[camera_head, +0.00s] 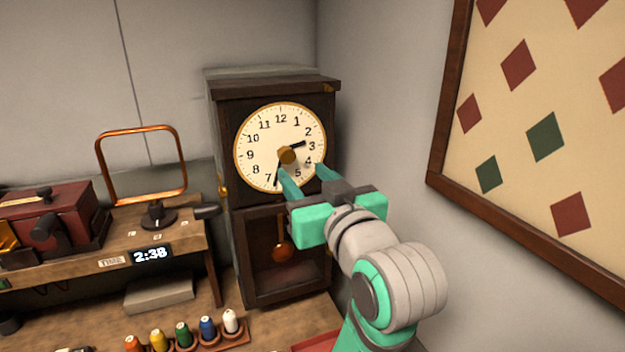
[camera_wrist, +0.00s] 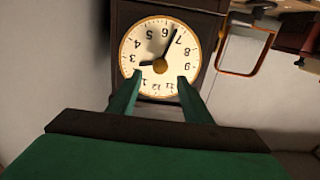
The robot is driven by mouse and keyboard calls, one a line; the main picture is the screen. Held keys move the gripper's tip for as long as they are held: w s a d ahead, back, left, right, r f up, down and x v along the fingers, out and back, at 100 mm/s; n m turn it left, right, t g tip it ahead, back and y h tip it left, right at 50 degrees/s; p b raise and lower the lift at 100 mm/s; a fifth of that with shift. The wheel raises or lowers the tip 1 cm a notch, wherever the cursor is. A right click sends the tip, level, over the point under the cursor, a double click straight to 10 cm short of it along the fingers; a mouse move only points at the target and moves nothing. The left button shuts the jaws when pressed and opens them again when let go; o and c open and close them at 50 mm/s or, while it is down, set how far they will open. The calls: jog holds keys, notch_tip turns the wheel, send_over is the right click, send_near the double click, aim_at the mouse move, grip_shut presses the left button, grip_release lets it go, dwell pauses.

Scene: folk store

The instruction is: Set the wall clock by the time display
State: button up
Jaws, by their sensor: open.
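The wall clock (camera_head: 263,135) has a cream round dial in a dark wooden case. Its short hand points between 2 and 3. Its long hand points down, between 6 and 7 in the wrist view, where the dial (camera_wrist: 146,38) appears upside down. A brass knob (camera_head: 287,155) sits at the dial centre; it also shows in the wrist view (camera_wrist: 160,66). The time display (camera_head: 151,254) on the desk edge reads 2:38. My gripper (camera_head: 301,170) is open in front of the lower dial, its fingers (camera_wrist: 160,78) on either side below the knob in the wrist view. Contact cannot be told.
A pendulum (camera_head: 283,252) hangs in the lower case. Left is a wooden desk with a copper-framed stand (camera_head: 98,160) and a red box (camera_head: 50,215). Several thread spools (camera_head: 183,334) stand in front. A framed diamond-pattern board (camera_head: 545,130) hangs on the right wall.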

aim_at(285, 158)
jog(key=shift+x, duration=3.75)
jog(key=shift+w, duration=0.6)
jog(key=shift+s+a, duration=0.1)
jog(key=shift+a, duration=0.5)
jog(key=shift+d, duration=0.1)
jog(key=shift+d, duration=0.1)
jog(key=c, duration=0.7)
